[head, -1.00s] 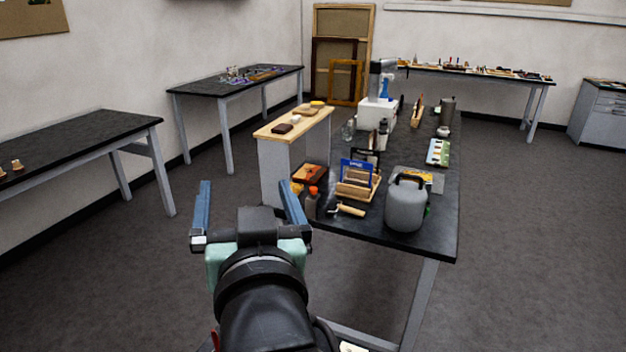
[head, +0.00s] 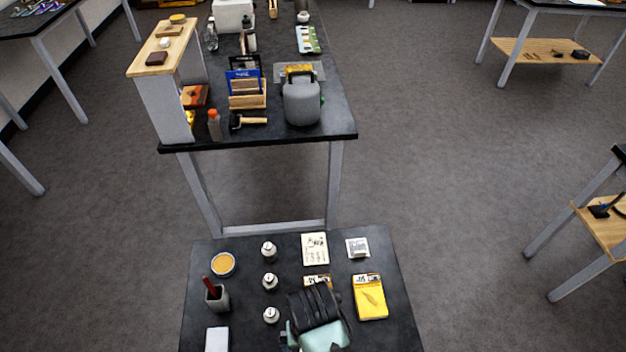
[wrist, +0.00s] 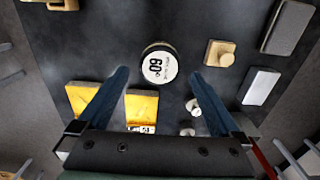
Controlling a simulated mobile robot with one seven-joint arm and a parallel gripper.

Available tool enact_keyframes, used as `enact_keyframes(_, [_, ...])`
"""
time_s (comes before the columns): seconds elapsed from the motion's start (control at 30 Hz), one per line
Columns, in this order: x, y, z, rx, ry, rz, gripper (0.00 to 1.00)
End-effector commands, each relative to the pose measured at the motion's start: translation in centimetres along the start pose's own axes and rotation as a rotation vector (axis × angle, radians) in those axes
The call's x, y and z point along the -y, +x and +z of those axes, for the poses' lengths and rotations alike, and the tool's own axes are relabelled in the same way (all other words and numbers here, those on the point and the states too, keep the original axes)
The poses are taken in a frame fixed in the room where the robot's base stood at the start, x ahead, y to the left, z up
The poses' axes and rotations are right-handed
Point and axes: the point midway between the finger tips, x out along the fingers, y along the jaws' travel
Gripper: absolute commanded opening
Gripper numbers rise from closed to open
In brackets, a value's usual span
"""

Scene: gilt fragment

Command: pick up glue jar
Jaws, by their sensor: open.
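In the wrist view, a round dark jar (wrist: 158,64) with a white top marked "60" stands on the black tabletop. I take it to be the glue jar, though its label is too small to read in full. My gripper (wrist: 159,75) is open and empty. Its blue fingers point at the table, their tips spread on either side of the jar in the picture. I cannot tell the height between them. In the head view, my gripper (head: 318,338) is at the bottom edge over the near table; its fingers and this jar are not visible there.
The near table (head: 400,325) also holds a yellow packet (head: 369,297), several small capped bottles (head: 270,282), an amber-topped tin (head: 222,264) and a grey cup (head: 217,298) with a red handle. A wooden block (wrist: 219,54) and a white block (wrist: 260,86) flank the jar's right.

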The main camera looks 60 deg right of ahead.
Motion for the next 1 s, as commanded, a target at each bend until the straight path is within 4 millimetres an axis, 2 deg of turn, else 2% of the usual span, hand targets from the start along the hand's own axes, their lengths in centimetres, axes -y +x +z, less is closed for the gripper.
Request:
enact_keyframes(0.27, [-0.1,1.9,0.1,0.002,-0.001,0.001,1.0])
enact_keyframes(0.53, [-0.1,5.4,0.1,0.0,-0.001,0.0,1.0])
enact_keyframes(0.87, [-0.1,6.1,0.1,-0.003,-0.001,0.0,1.0])
enact_keyframes(1.0, [-0.1,6.1,0.1,-0.003,-0.001,0.0,0.77])
